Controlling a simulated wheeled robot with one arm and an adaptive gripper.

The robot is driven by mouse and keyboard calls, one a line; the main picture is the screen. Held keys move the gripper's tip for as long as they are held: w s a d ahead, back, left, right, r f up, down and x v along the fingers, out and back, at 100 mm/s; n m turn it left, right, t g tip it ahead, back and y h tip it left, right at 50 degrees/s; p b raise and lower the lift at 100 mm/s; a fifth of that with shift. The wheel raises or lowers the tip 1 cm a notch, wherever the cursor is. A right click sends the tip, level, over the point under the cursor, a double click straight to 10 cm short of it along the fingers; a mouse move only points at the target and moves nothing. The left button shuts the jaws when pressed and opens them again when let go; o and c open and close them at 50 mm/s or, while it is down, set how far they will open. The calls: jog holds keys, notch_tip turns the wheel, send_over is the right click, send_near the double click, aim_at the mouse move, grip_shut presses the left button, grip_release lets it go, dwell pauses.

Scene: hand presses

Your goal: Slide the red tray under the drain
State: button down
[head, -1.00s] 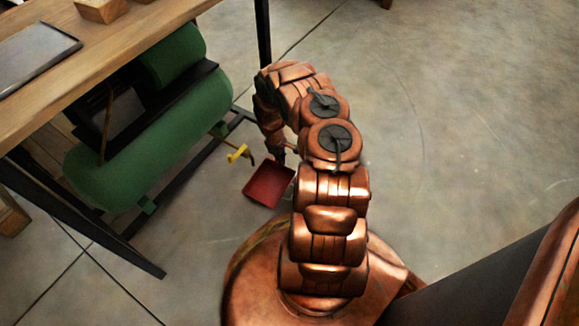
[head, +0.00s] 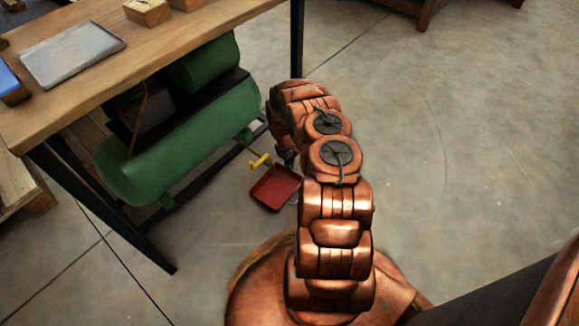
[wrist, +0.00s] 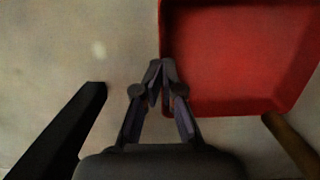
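The red tray (head: 275,188) lies on the floor beside the green compressor tank (head: 190,150). A thin pipe with a yellow valve handle (head: 260,161), apparently the drain, sticks out low from the tank's end, just above the tray's far left corner in the head view. My gripper (wrist: 160,72) is shut, with its tips at the tray's left rim in the wrist view, where the tray (wrist: 235,60) fills the upper right. I cannot tell whether the fingers touch or pinch the rim. In the head view my arm mostly hides the gripper.
The wooden table (head: 160,45) stands over the compressor, with a dark leg (head: 110,215) at the front. The wrist view shows a dark bar (wrist: 65,130) at left and a brown rod (wrist: 290,145) at lower right. The floor (head: 450,130) at right is clear.

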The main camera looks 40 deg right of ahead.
notch_tip(320, 180, up, 12)
jog(key=w, duration=0.2)
jog(key=shift+a, duration=0.25)
dwell(0.4)
jog(key=shift+r, duration=0.1)
